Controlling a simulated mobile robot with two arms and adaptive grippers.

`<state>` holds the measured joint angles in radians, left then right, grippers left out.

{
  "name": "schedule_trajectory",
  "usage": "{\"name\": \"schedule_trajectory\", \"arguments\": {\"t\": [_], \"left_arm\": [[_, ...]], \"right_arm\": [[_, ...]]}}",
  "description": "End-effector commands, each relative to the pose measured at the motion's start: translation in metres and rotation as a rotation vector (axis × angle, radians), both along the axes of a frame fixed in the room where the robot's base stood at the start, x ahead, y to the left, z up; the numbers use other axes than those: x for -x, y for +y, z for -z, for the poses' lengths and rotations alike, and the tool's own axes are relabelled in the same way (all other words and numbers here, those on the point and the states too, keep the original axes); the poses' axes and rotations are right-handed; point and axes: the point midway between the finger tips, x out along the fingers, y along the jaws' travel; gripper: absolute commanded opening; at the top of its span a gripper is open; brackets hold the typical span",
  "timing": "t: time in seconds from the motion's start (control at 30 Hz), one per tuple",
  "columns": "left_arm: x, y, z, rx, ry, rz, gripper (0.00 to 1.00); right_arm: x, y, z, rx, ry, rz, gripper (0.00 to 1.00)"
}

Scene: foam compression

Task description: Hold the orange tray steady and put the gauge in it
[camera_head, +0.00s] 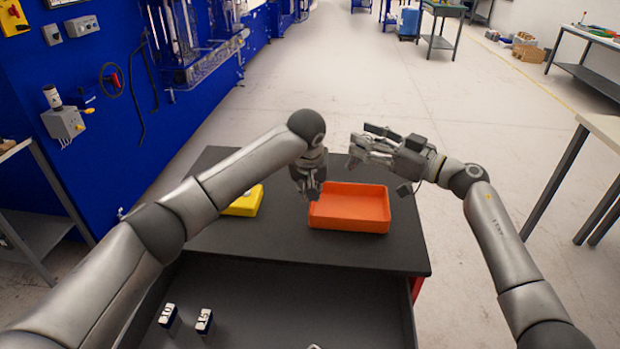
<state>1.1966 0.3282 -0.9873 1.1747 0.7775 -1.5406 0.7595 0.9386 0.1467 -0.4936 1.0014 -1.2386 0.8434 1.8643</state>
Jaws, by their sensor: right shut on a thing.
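The orange tray (348,222) sits upright and looks empty on the dark top of the workbench. My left gripper (309,194) points down at the tray's left back corner, with its fingertips at or very near the rim. Whether its fingers are closed on the rim is too small to tell. My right gripper (362,150) is above and behind the tray, pointing left and clear of it. It is shut on a small dark thing that seems to be the gauge, mostly hidden by the fingers.
A yellow tray (244,203) lies left of the orange one, partly behind my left arm. The open drawer (285,295) below holds two small labelled blocks (168,316) (204,321). A blue wall panel (70,130) with fittings stands at left. Floor behind the bench is clear.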

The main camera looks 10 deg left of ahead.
Motion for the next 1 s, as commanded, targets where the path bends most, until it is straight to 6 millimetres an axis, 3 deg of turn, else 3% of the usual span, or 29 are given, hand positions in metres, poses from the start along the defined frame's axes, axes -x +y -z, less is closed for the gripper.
{"name": "schedule_trajectory", "arguments": {"t": [0.2, 0.4, 0.77, 0.9, 1.0], "left_arm": [[-0.014, 0.002, 0.035, -0.002, 0.002, -0.001, 0.14], [-0.021, 0.003, 0.051, 0.0, 0.001, 0.001, 0.14], [-0.022, 0.003, 0.055, 0.001, 0.0, 0.001, 0.14], [-0.022, 0.003, 0.055, 0.001, 0.0, 0.001, 0.0], [-0.022, 0.003, 0.055, 0.001, 0.0, 0.001, 0.0]], "right_arm": [[0.0, 0.0, -0.003, -0.003, -0.003, 0.0, 0.04], [0.0, 0.0, -0.003, -0.003, -0.003, 0.0, 0.04], [0.0, 0.0, -0.003, -0.003, -0.003, 0.0, 0.04], [0.0, 0.0, -0.003, -0.003, -0.003, 0.0, 0.04], [0.0, 0.0, -0.003, -0.003, -0.003, 0.0, 0.04]]}}
